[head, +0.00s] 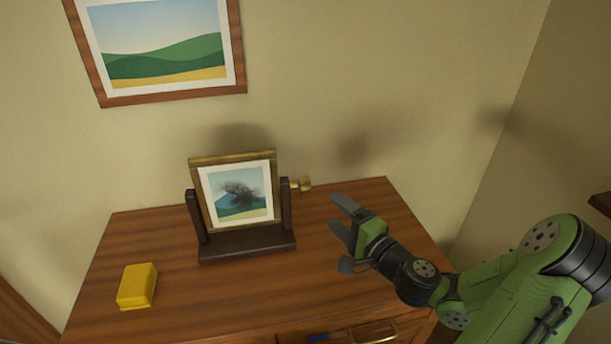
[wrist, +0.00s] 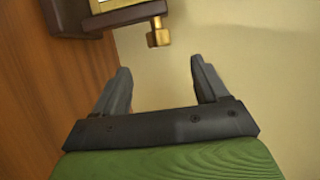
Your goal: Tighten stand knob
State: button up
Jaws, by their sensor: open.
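A small framed landscape picture (head: 239,195) stands upright between the two posts of a dark wooden stand (head: 247,246) on the dresser. The brass stand knob (head: 305,184) sticks out to the right of the right post. In the wrist view the knob (wrist: 159,37) hangs at the top, just left of centre, beyond the fingertips. My gripper (head: 338,220) is open and empty, to the right of the knob and nearer the camera, apart from it. Both fingers (wrist: 160,72) show spread in the wrist view with nothing between them.
The wooden dresser top (head: 185,288) carries a yellow block (head: 137,286) at the front left. A drawer with a brass handle (head: 374,333) is below its front edge. A larger framed picture (head: 160,50) hangs on the wall behind. The dresser top right of the stand is clear.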

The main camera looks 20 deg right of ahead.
aim_at(309, 189)
jog(key=w+a, duration=0.1)
jog(key=w, duration=0.7)
jog(key=w+a, duration=0.1)
jog(key=w, duration=0.4)
jog(key=shift+w+a+f+p, duration=0.1)
jog(key=shift+a+f+p, duration=0.05)
jog(key=shift+a+p, duration=0.2)
jog(key=c, duration=1)
jog(key=shift+o, duration=0.2)
jog(key=shift+p, duration=0.6)
